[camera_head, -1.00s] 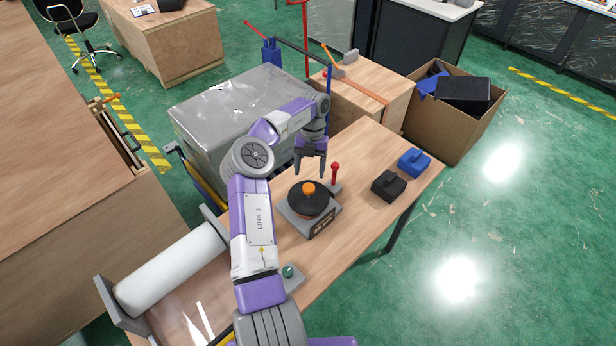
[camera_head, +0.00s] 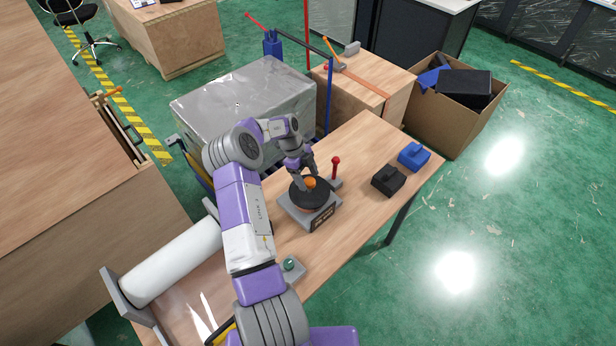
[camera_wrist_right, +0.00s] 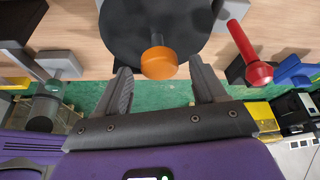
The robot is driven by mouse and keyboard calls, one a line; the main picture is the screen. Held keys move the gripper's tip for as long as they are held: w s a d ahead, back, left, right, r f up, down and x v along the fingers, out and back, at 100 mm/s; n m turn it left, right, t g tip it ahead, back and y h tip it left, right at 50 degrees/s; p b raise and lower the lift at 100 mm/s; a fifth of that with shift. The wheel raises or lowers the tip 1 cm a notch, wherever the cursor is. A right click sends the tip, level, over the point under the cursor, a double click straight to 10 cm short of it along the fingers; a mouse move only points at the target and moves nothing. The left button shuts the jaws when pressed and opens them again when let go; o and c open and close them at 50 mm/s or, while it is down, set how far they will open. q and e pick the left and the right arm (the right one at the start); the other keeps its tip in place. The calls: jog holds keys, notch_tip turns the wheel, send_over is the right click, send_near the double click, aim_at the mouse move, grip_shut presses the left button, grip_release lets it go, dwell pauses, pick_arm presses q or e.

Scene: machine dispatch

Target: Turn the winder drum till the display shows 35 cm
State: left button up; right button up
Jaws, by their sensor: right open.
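The winder (camera_head: 310,209) stands on the wooden table, with a black round drum (camera_head: 318,199) on a grey base. An orange knob (camera_head: 310,183) sticks up from the drum. My right gripper (camera_head: 306,184) is at the knob, with its fingers pointing down. In the right wrist view the open fingers (camera_wrist_right: 158,88) stand on either side of the orange knob (camera_wrist_right: 159,63), with a gap showing on both sides. The display is on the front of the base (camera_head: 323,217); its reading is too small to make out. My left gripper is not in view.
A red-knobbed lever (camera_head: 336,163) stands just right of the winder. A black block (camera_head: 388,180) and a blue block (camera_head: 414,157) lie further right. A white roll (camera_head: 172,262) and a green button (camera_head: 290,264) are at the near left. The table's right front is clear.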

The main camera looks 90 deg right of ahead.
jog(key=shift+s+a+f, duration=0.1)
jog(key=shift+s+f, duration=0.1)
jog(key=shift+f, duration=0.2)
jog(key=shift+c, duration=0.5)
